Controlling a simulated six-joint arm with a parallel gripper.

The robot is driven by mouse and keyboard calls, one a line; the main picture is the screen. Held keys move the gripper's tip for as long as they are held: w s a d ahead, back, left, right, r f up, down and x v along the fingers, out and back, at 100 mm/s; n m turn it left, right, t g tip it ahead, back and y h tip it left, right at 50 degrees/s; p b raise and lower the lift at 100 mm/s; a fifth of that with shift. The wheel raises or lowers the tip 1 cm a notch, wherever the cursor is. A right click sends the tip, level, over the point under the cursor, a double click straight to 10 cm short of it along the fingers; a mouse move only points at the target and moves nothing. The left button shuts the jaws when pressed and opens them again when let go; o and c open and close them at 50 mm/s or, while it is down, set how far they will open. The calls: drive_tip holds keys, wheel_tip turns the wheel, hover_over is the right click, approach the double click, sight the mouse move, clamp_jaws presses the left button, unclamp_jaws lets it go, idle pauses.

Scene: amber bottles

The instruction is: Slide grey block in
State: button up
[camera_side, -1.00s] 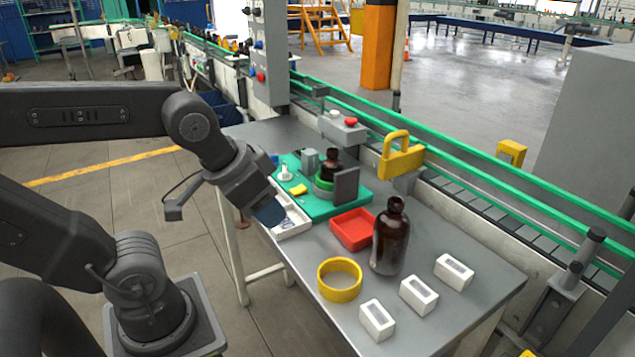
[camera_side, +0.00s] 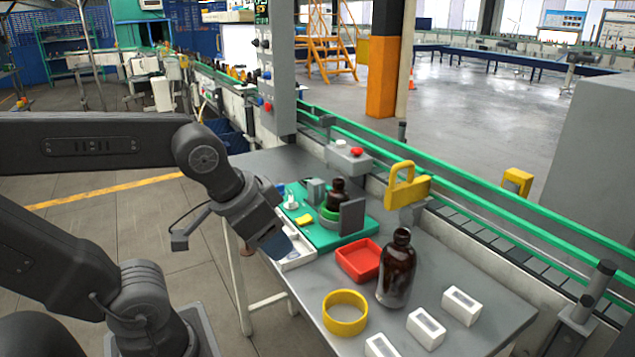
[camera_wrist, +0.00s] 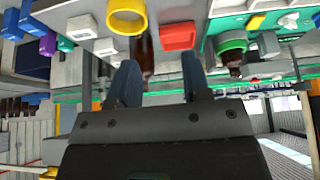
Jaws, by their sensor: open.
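The grey block (camera_side: 316,190) stands on the green board (camera_side: 345,236), beside the green ring that holds a small dark amber bottle (camera_side: 337,193). A darker grey upright plate (camera_side: 352,217) stands at the ring's right side. My gripper (camera_side: 279,245) is over the white tray, left of the board's front edge and apart from the block. In the wrist view, my gripper's two blue fingers (camera_wrist: 161,82) are spread with nothing held between them. The green ring (camera_wrist: 231,42) shows right of the fingers there.
A red tray (camera_side: 359,262), tall amber bottle (camera_side: 397,270), yellow ring (camera_side: 345,328) and several white slotted blocks (camera_side: 426,328) occupy the table's front and right. The white tray (camera_side: 297,262) lies below my gripper. A yellow bracket (camera_side: 406,188) and conveyor rail border the back.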

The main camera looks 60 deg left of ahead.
drive_tip(key=o, duration=0.3)
drive_tip(key=w+a+r+n+g, duration=0.1)
drive_tip(key=w+a+r+n, duration=0.3)
drive_tip(key=w, duration=0.3)
drive_tip(key=shift+w+a+r+n+g+y, duration=0.15)
drive_tip(key=shift+w+r+n+g+y, duration=0.15)
drive_tip(key=shift+r+n, duration=0.15)
drive_tip(key=n+g, duration=0.4)
drive_tip(key=n, duration=0.9)
hover_over(316, 181)
drive_tip(key=f, duration=0.1)
wheel_tip(316, 181, down, 13)
drive_tip(key=shift+r, duration=0.1)
drive_tip(key=shift+c, duration=0.3)
clamp_jaws()
